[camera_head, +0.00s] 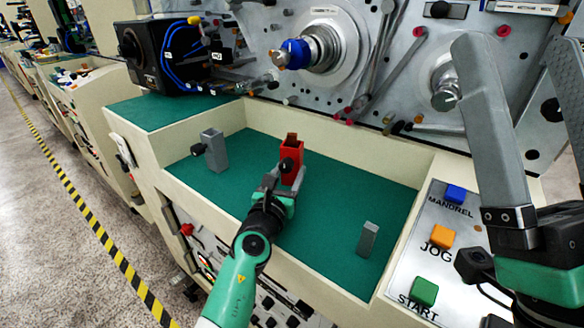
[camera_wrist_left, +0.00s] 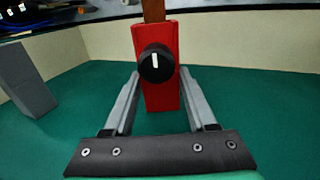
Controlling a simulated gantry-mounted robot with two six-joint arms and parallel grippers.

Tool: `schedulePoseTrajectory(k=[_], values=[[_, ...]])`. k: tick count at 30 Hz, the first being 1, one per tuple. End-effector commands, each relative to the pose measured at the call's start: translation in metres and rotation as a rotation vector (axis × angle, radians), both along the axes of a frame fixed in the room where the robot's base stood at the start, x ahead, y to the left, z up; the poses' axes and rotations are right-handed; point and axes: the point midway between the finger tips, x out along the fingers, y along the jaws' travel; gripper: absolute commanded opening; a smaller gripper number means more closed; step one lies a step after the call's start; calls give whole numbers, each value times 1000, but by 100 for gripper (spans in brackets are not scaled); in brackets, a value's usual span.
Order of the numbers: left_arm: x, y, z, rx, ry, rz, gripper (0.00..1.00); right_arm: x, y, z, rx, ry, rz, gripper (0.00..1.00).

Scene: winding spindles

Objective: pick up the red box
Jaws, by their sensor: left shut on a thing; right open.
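The red box (camera_head: 293,160) stands upright in the middle of the green-floored tray, with a black knob on its front. It also shows in the left wrist view (camera_wrist_left: 161,95), its black knob (camera_wrist_left: 156,63) facing the camera. My left gripper (camera_head: 279,174) is at the box's front, shut on it, one finger at each side. In the left wrist view its fingers (camera_wrist_left: 158,85) reach along both sides. I cannot tell whether the box's base is clear of the floor. My right gripper (camera_head: 520,45) is open and empty, raised at the right edge of the head view.
A grey box (camera_head: 215,150) with a black knob stands at the tray's left, and a smaller grey block (camera_head: 368,239) at its right. Cream walls (camera_head: 352,147) enclose the tray. A button panel (camera_head: 436,212) lies on the right and spindle machinery (camera_head: 335,40) stands behind.

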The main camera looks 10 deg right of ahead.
Motion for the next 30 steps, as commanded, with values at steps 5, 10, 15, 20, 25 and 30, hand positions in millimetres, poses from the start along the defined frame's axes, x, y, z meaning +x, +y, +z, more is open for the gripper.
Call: schedulePoseTrajectory(k=[5,10,15,20,25,30], values=[[0,0,1,0,-1,0,0,0,0,0,0,0,0,92],[0,0,9,-1,-2,0,0,0,0,8,0,0,0,92],[0,0,33,0,-2,0,0,0,0,31,0,0,0,92],[-3,0,50,-1,0,0,0,0,0,71,0,0,0,92],[-15,1,66,0,1,0,0,0,0,129,0,0,0,92],[-30,2,84,0,1,-1,0,0,0,184,0,0,0,92]])
